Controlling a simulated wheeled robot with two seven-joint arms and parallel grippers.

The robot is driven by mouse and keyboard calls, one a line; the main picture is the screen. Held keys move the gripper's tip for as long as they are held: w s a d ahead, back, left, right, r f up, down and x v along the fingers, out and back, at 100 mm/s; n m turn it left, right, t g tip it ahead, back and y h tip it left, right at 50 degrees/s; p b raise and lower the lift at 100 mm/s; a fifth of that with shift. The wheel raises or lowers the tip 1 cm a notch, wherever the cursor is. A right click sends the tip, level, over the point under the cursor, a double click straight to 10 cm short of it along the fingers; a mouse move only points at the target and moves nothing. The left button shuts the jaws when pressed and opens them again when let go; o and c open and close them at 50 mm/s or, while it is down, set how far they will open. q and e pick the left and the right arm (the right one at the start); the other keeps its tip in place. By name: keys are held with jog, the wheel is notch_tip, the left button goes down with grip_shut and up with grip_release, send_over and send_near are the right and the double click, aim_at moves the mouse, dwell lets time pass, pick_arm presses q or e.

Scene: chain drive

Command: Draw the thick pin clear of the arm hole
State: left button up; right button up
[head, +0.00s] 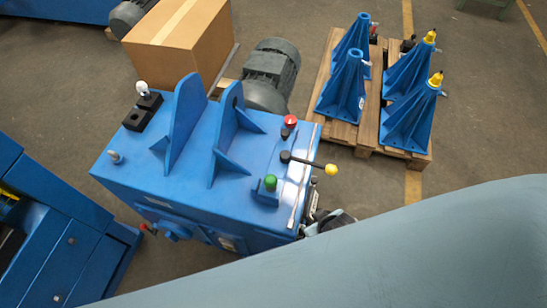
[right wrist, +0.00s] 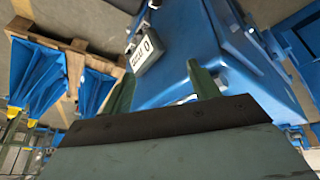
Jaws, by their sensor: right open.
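A blue machine housing (head: 150,190) stands in the middle of the head view, with two upright blue plates on top. The right plate (head: 228,120) has a hole near its upper end. A short grey pin (head: 115,157) stands on the housing's left end; I cannot tell whether it is the thick pin, and I make out no pin in the plate's hole. My right gripper (right wrist: 161,82) is open in the right wrist view, its two green fingers apart and empty, with the blue housing (right wrist: 185,50) beyond. My left gripper is out of view.
A yellow-knobbed lever (head: 310,163), a red knob (head: 290,121) and a green knob (head: 270,182) rise from the housing. A white counter box (right wrist: 146,50) is near my right fingers. Behind are a cardboard box (head: 180,35), a motor (head: 270,75) and a loaded pallet (head: 345,130).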

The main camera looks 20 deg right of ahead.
jog(key=w+a+r+n+t+y+b, duration=0.15)
jog(key=w+a+r+t, duration=0.25)
jog(key=w+r, duration=0.4)
jog(key=w+a+r+n+t+y, duration=0.1)
jog(key=w+a+r+t+y, duration=0.25)
jog(key=r, duration=0.65)
jog(key=w+a+r+n+t, duration=0.1)
jog(key=w+a+r+t, duration=0.25)
jog(key=w+r, duration=0.55)
jog(key=s+a+r+n+g+y, duration=0.4)
jog(key=a+r+n+g+y, duration=0.1)
jog(key=a+n+y, duration=0.25)
jog(key=s+a+r+n+g+y, duration=0.4)
jog(key=a+r+n+g+y, duration=0.15)
jog(key=a+n, duration=0.35)
jog(key=n+g+h+b, duration=0.2)
jog(key=n+g+h, duration=0.25)
jog(key=h, duration=1.35)
send_over(270, 178)
notch_tip(270, 178, down, 18)
jog(key=r, duration=0.1)
jog(key=shift+m+g, duration=0.25)
jog(key=shift+g, duration=0.15)
notch_tip(270, 178, down, 13)
jog(key=shift+r+b, duration=0.1)
jog(key=shift+b, duration=0.65)
